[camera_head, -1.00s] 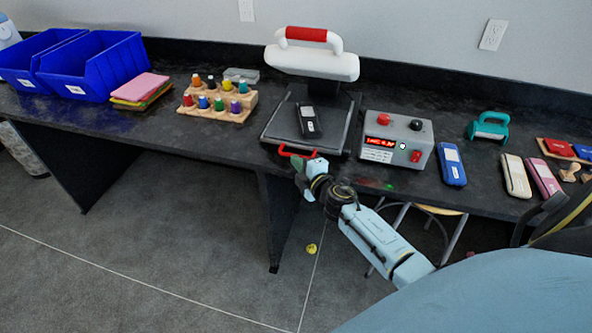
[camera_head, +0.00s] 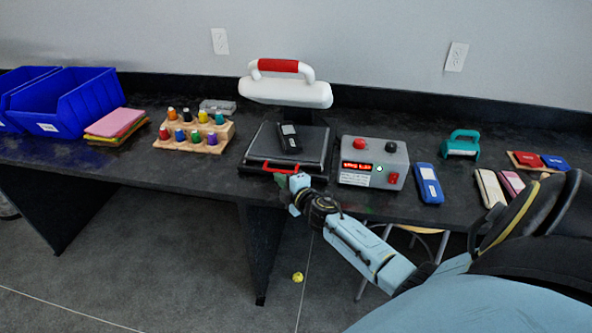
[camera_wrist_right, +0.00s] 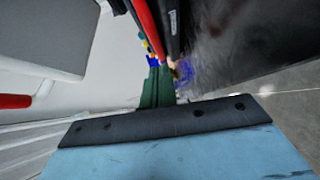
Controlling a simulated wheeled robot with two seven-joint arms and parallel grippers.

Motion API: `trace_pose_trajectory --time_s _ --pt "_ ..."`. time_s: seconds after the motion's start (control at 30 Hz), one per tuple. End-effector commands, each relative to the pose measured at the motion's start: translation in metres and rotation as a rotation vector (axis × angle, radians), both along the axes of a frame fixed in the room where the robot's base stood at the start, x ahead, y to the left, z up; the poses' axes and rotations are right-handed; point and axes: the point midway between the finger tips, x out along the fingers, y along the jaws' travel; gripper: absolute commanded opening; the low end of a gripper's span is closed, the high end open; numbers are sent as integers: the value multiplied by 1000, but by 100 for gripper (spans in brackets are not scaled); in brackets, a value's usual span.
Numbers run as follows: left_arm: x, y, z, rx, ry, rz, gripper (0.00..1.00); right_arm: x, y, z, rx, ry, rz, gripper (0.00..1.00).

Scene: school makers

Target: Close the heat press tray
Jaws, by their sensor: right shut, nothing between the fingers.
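The heat press has a white upper part (camera_head: 285,92) with a red-gripped handle, above a dark tray (camera_head: 252,160) on the black bench. The tray's red front handle (camera_head: 270,167) points toward me. A black item with a pale label (camera_head: 289,137) lies on the tray. My right gripper (camera_head: 284,179) is shut and empty at the red handle's front. In the right wrist view its green fingers (camera_wrist_right: 157,88) are together beside the red bar (camera_wrist_right: 146,25); whether they touch it I cannot tell. My left gripper is not in view.
A grey control box (camera_head: 373,162) stands close to the tray's right. A wooden rack (camera_head: 185,141) of coloured bottles is to its left. A blue item (camera_head: 427,183) and a teal-handled tool (camera_head: 461,145) lie further right. Blue bins (camera_head: 70,105) stand at the left.

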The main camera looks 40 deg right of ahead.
Motion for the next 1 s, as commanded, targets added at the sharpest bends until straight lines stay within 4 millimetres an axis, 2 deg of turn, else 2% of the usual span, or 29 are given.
trace_pose_trajectory --time_s 0.07,0.17,0.4,0.5,0.7,1.0 --pt "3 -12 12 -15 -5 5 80 -6 23 6 8 3 14 0" --pt "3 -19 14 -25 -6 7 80 -29 21 5 1 5 14 0" --pt "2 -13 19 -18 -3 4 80 -74 28 10 4 4 16 0" --pt "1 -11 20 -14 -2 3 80 -87 30 12 5 4 14 0" --pt "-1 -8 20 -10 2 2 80 -101 32 14 6 3 16 0" --pt "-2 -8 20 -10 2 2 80 -103 33 12 11 7 14 0"
